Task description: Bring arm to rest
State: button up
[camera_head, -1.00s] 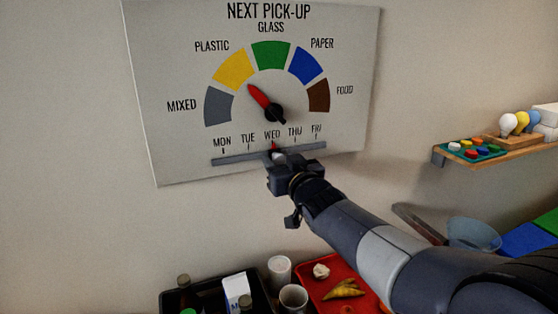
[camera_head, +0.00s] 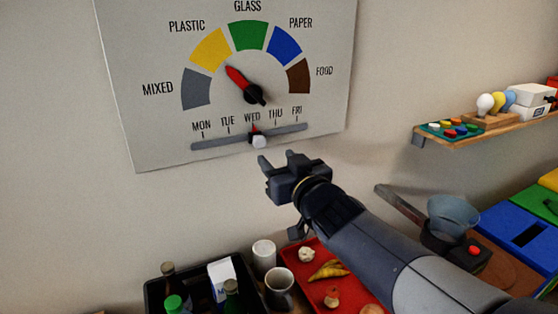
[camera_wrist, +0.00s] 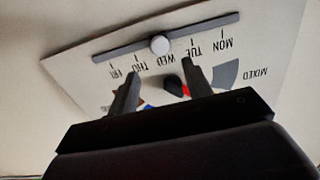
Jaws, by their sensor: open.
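My gripper (camera_head: 277,163) is open and empty in the head view, in front of the wall and just below the lower right of the sign board (camera_head: 150,130). The board's slider knob (camera_head: 258,141) stands on its rail (camera_head: 214,144) under WED, apart from my fingers. The dial's red pointer (camera_head: 239,79) points up and left, toward the yellow PLASTIC segment. In the wrist view the board appears upside down, with the knob (camera_wrist: 159,44) beyond the two spread fingers and nothing between them.
At right are a scale-like device with a bowl (camera_head: 453,218), coloured bins (camera_head: 520,226) and a wall shelf (camera_head: 470,138).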

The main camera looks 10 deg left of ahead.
aim_at(262, 142)
jog(key=p+x, duration=0.1)
jog(key=x, duration=1)
jog(key=shift+p, duration=0.3)
jog(key=shift+d, duration=0.15)
